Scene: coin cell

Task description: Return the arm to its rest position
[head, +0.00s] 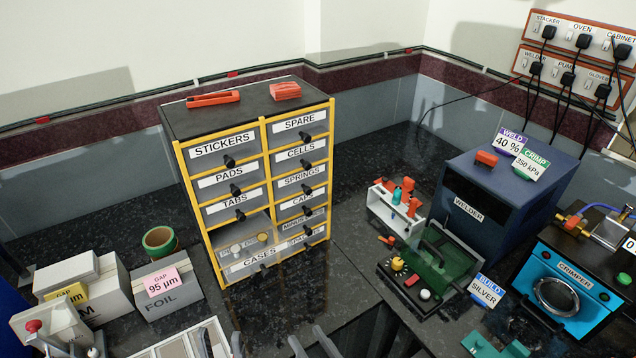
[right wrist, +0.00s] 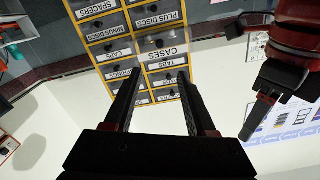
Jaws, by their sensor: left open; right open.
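Most of both arms is out of the head view.
The yellow-framed drawer cabinet (head: 263,134) stands ahead, its lower drawer labelled CASES pulled out. A blue welder (head: 513,200) and crimper (head: 570,285) are at the right. The foil box (head: 165,300) and a pale tray (head: 180,345) are at the left.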

